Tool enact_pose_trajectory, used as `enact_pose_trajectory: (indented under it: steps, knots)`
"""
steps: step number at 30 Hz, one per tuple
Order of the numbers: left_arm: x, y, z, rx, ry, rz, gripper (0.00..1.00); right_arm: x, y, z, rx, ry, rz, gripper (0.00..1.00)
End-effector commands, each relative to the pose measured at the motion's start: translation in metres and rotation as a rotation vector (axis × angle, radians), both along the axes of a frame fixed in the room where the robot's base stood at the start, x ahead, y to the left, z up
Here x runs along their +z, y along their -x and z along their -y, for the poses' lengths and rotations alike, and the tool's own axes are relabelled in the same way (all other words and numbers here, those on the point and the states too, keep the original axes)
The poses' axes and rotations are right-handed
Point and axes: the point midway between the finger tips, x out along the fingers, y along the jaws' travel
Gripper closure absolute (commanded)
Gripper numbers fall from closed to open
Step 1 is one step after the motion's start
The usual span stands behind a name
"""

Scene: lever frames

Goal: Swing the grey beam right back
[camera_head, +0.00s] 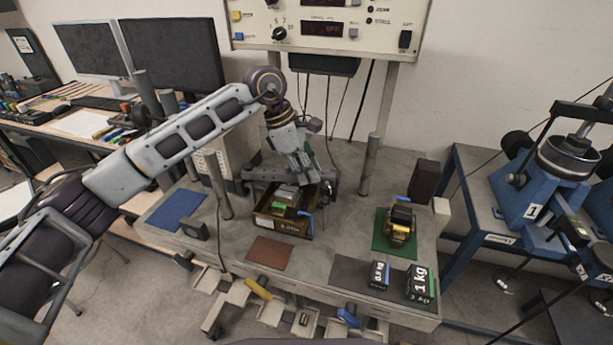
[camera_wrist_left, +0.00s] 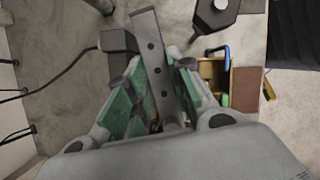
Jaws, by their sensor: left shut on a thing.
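The grey beam (camera_head: 262,174) is a flat bar above the back of the bench, behind an open brown box. In the left wrist view the beam (camera_wrist_left: 150,50) is a grey strip with a row of dark holes, running from the top down between my fingers. My left gripper (camera_head: 305,168) points down at it from above. In the left wrist view its green-sided fingers (camera_wrist_left: 155,100) lie on both sides of the beam and are shut on it. The gripper hides part of the beam in the head view. My right gripper is in neither view.
The brown box (camera_head: 270,222) stands just in front of the gripper. Upright posts stand left (camera_head: 219,185) and right (camera_head: 369,165). A device on a green mat (camera_head: 381,242) and black weights (camera_head: 420,283) are at the right. The brown mat (camera_head: 268,252) is bare.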

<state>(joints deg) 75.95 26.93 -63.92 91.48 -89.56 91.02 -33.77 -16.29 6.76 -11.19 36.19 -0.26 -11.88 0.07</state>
Motion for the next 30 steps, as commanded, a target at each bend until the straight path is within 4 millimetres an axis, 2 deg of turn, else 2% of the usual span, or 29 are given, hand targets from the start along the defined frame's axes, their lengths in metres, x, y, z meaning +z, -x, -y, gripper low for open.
enact_pose_trajectory:
  steps: [6,8,9,17,30]
  knots:
    - [-0.002,-0.027,-0.001,0.167,-0.001,0.007,1.0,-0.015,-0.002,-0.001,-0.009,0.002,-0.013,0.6]
    - [-0.002,-0.035,-0.002,0.222,-0.001,0.005,1.0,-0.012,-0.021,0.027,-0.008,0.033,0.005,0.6]
    - [-0.002,-0.04,-0.003,0.26,-0.001,0.005,1.0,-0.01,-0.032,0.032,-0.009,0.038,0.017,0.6]
    - [-0.001,-0.075,-0.013,0.507,-0.002,0.005,1.0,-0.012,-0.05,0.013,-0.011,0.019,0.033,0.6]
    - [-0.001,-0.122,-0.046,0.904,-0.002,0.004,1.0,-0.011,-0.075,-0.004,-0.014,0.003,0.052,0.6]
